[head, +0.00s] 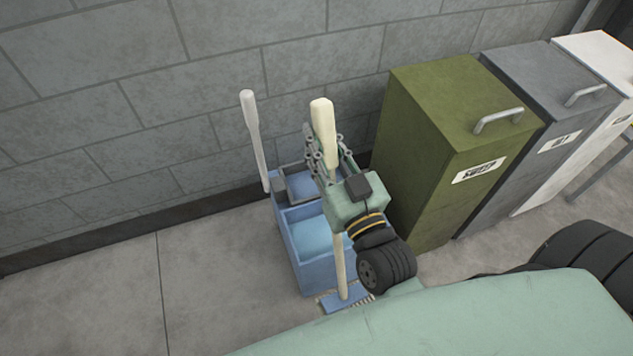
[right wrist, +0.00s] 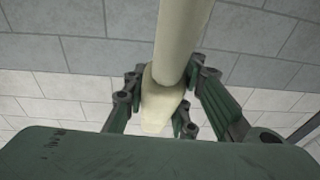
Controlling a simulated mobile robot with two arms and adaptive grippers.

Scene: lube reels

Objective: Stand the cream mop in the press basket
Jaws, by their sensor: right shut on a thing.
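The cream mop (head: 323,130) stands nearly upright, its blue head (head: 345,298) low at the near right side of the blue bucket (head: 306,272), outside it. I cannot tell whether the head touches the floor. The press basket (head: 290,172) is the grey-rimmed part at the back of the bucket, partly hidden by my gripper. My right gripper (head: 326,158) is shut around the upper part of the mop handle; the right wrist view shows its fingers (right wrist: 163,98) on both sides of the cream handle (right wrist: 178,45). My left gripper is out of view.
A pale lever (head: 253,130) rises from the bucket's left side. A green bin (head: 428,145), a grey bin (head: 540,95) and a white bin (head: 600,60) stand to the right. A block wall (head: 130,110) is behind. The floor (head: 100,300) at left is clear.

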